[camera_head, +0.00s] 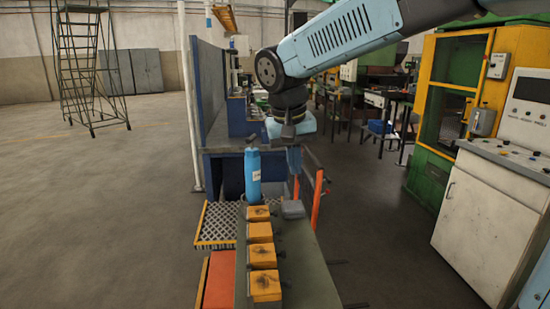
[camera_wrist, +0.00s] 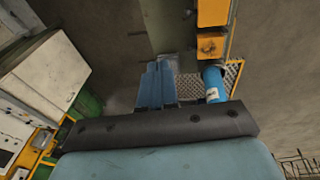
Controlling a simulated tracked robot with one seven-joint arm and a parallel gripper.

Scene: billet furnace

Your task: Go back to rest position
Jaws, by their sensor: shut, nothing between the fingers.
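My gripper (camera_head: 294,165) points down above the far end of a narrow grey-green bench (camera_head: 308,265). It is shut and empty. In the wrist view its blue fingers (camera_wrist: 157,85) are together, with nothing between them. Several orange blocks (camera_head: 261,256) stand in a row along the bench, nearer than my gripper. Two of them (camera_wrist: 211,46) also show at the top of the wrist view. My gripper is apart from the blocks. My light-blue arm reaches in from the upper right.
A blue cylinder (camera_head: 252,173) stands left of my gripper, close by. A small grey block (camera_head: 292,209) lies on the bench's far end. A metal grating (camera_head: 217,222) is left of the bench. A yellow-green machine (camera_head: 458,95) and white control cabinet (camera_head: 487,215) stand right. Left floor is open.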

